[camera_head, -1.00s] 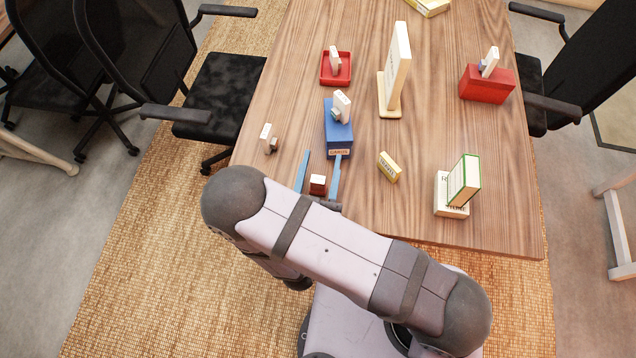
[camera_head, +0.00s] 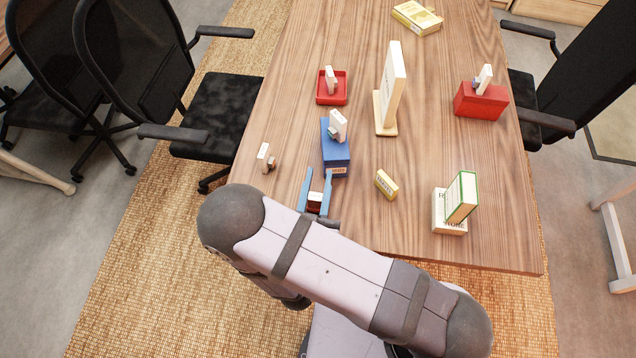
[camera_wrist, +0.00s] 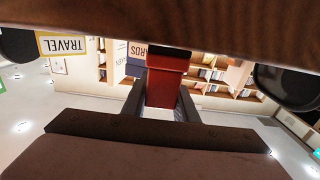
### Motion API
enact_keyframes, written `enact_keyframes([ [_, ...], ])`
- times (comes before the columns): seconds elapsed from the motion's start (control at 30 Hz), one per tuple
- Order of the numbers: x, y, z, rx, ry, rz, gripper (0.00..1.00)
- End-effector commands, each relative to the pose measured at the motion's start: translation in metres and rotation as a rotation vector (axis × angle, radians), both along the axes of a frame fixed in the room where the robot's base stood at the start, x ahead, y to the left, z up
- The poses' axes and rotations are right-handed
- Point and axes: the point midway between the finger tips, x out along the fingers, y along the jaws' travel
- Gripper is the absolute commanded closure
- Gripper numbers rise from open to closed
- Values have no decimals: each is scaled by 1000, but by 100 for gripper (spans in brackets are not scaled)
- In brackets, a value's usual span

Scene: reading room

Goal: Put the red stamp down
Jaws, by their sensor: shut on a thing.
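The red stamp (camera_head: 315,200) is a small block with a dark red body and a pale face, at the near edge of the wooden table (camera_head: 430,130). My gripper (camera_head: 316,192) is shut on it, with one blue finger on each side. In the wrist view the stamp's red body (camera_wrist: 166,84) fills the space between the fingers. The tabletop (camera_wrist: 150,20) shows upside down across the top of that view. Whether the stamp touches the tabletop I cannot tell.
A blue box (camera_head: 336,155) with a stamp on it stands just beyond my fingers. A small pale stamp (camera_head: 264,155) is to the left, and a yellow block (camera_head: 386,184) to the right. A red tray (camera_head: 344,98) lies farther back.

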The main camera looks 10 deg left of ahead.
Motion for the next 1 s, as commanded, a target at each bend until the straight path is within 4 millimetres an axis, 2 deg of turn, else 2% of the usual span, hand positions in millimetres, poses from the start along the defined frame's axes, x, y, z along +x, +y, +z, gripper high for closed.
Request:
enact_keyframes([
  [0.6, 0, 0, 77, 4, -1, 0, 100],
  [0.8, 0, 0, 89, 2, -1, 0, 100],
  [1.0, 0, 0, 91, 0, 0, 0, 100],
])
